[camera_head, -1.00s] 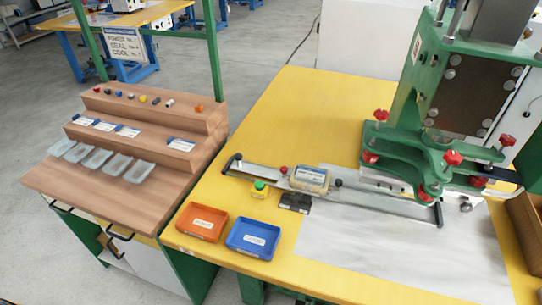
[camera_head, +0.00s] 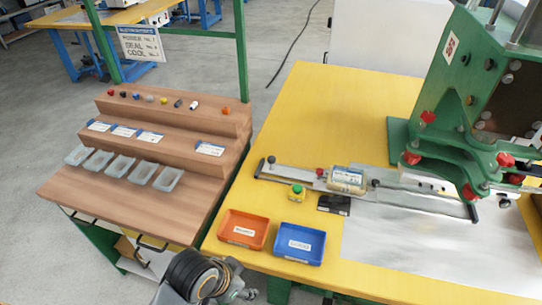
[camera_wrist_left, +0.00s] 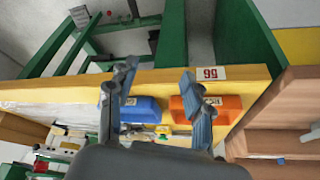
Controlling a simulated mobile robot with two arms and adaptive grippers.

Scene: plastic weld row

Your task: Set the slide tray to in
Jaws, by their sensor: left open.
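The slide tray (camera_head: 305,177) is a long grey metal strip on the yellow table, reaching right towards the green press. A dark upright handle (camera_head: 262,166) stands at its left end. A clear block-like part with a label (camera_head: 347,179) sits on it, left of the press. My left gripper (camera_head: 240,292) is low at the bottom of the head view, in front of the table and well apart from the tray. Its open, empty fingers (camera_wrist_left: 157,90) show in the left wrist view. The tray is hard to make out there. My right gripper is not seen.
An orange bin (camera_head: 243,230) and a blue bin (camera_head: 290,243) lie at the table's front edge, between my left gripper and the tray. A green button (camera_head: 297,192) and a black block (camera_head: 334,204) sit beside the tray. The green press (camera_head: 445,140) stands right. A wooden stepped rack (camera_head: 165,140) stands left.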

